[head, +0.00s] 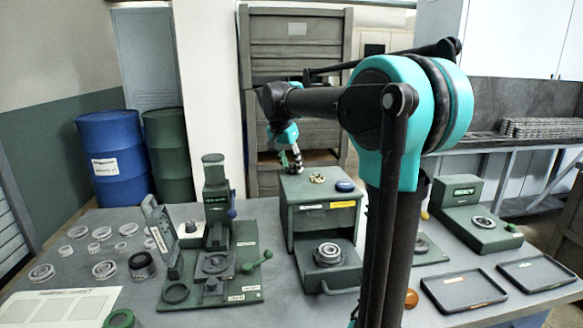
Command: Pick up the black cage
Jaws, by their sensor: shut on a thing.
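My gripper (291,162) hangs at the end of my arm, just above the left back part of the green cabinet top (302,191). It is shut on a small dark thing between its fingertips, which I take to be the black cage; the fingers hide most of it. No other black cage shows on the cabinet top. A brass-coloured ring (317,179) and a round blue piece (344,186) lie on that top, to the right of my gripper. I cannot tell whether the held thing touches the top.
A green press (215,205) stands on the table to the left, with several metal rings beyond it. A ring sits on the cabinet's lower front ledge (330,262). Two dark trays (463,290) and another green device (475,218) are at the right. My arm hides the middle right.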

